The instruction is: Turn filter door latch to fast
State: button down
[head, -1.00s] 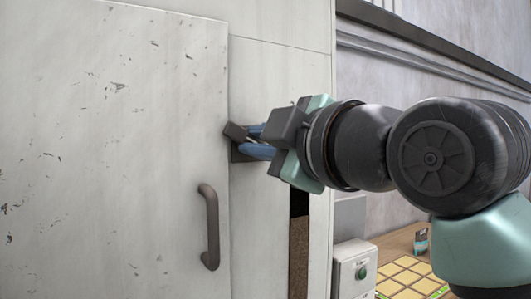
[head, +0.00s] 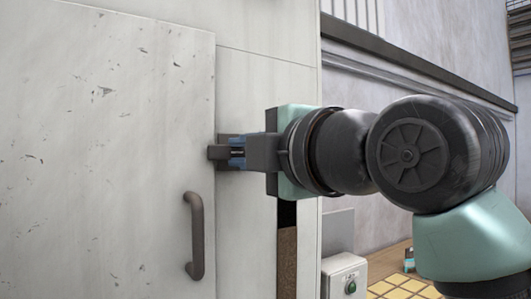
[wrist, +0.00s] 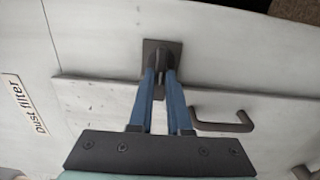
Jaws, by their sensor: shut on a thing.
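The filter door latch (head: 216,153) is a small dark lever on a dark square plate at the right edge of the pale, scuffed filter door (head: 110,170). The lever lies about level, and its left end reaches over the door's edge. My gripper (head: 238,151) comes from the right and is shut on the latch with its blue fingers. In the wrist view the fingers (wrist: 161,78) sit either side of the lever, below the latch plate (wrist: 158,47). The fingers hide part of the lever.
A brown door handle (head: 196,235) stands out below the latch. A "Dust filter" label (wrist: 28,105) shows in the wrist view.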

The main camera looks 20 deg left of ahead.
jog(key=c, duration=0.9)
grip_release()
jog(key=shift+o, duration=0.2)
jog(key=b+v, duration=0.4)
jog(key=v, duration=0.9)
